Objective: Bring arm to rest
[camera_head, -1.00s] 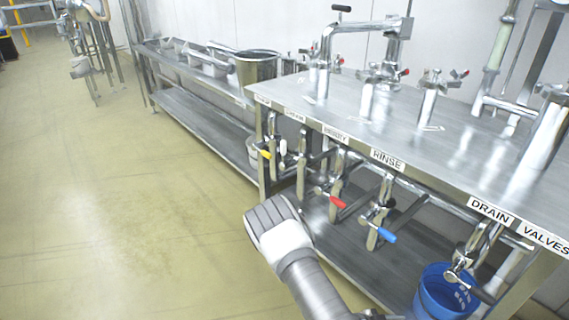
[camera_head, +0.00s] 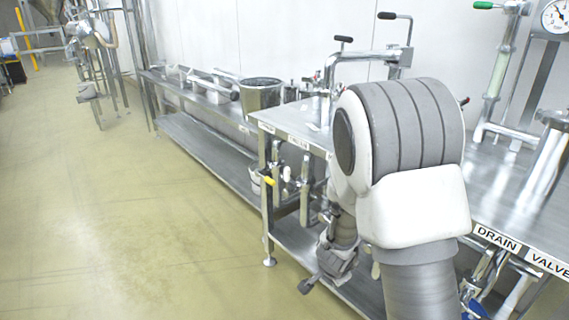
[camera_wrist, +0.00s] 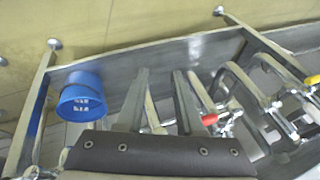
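My arm is folded up, with its large grey and white elbow (camera_head: 405,150) high in front of the steel table (camera_head: 490,190) in the head view. The forearm runs down behind the elbow to my gripper (camera_head: 318,275), a small dark shape beside the table's front edge. Its fingers are too small and too hidden to tell whether they are open or shut. Nothing held is visible.
A blue bucket (camera_wrist: 82,100) stands on the lower shelf (camera_wrist: 190,50). Valves with red (camera_wrist: 209,119) and yellow (camera_wrist: 312,80) handles hang near my wrist. A steel pot (camera_head: 262,95) stands on the far bench. The floor (camera_head: 130,210) at left is clear.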

